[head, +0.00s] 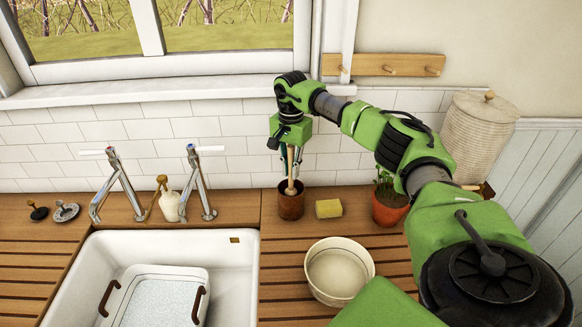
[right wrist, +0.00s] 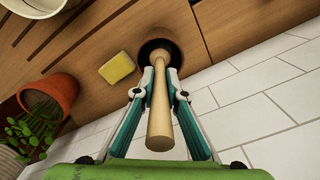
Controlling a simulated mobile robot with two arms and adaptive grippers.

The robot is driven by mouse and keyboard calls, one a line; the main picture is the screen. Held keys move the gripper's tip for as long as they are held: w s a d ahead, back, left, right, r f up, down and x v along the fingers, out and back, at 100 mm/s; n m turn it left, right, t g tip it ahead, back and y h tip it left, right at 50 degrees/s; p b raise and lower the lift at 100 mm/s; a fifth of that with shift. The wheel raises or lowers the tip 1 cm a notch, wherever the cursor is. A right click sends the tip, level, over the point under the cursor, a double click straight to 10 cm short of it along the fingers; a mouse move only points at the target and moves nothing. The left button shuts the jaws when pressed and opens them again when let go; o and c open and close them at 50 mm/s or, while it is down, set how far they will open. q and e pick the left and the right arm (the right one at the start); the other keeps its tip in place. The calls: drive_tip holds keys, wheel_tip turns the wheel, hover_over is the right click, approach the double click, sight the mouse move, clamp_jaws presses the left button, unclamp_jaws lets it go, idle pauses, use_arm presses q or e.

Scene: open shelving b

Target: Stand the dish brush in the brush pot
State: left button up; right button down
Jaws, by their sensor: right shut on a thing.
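The dish brush (right wrist: 159,115) has a pale wooden handle and stands roughly upright in my right gripper (right wrist: 159,92). The gripper also shows in the head view (head: 290,160), shut on the handle directly above the brush pot. The brush pot (head: 291,205) is a brown round pot on the wooden counter at the back, right of the sink. The lower end of the brush (head: 291,188) is at or inside the pot's mouth. In the right wrist view the dark pot (right wrist: 160,48) is partly hidden behind the brush and fingers. I cannot tell whether the brush touches the bottom. My left gripper is out of view.
A yellow sponge (head: 328,208) lies just right of the pot. Further right is a potted plant (head: 389,208). A cream bowl (head: 339,271) stands in front. The sink (head: 226,262) and taps (head: 197,180) are left. The tiled wall (head: 238,135) is close behind.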

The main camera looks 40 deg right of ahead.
drive_tip(key=shift+f, duration=0.15)
drive_tip(key=c, duration=2)
unclamp_jaws()
wheel_tip(320, 180, up, 12)
drive_tip(key=shift+r, duration=0.1)
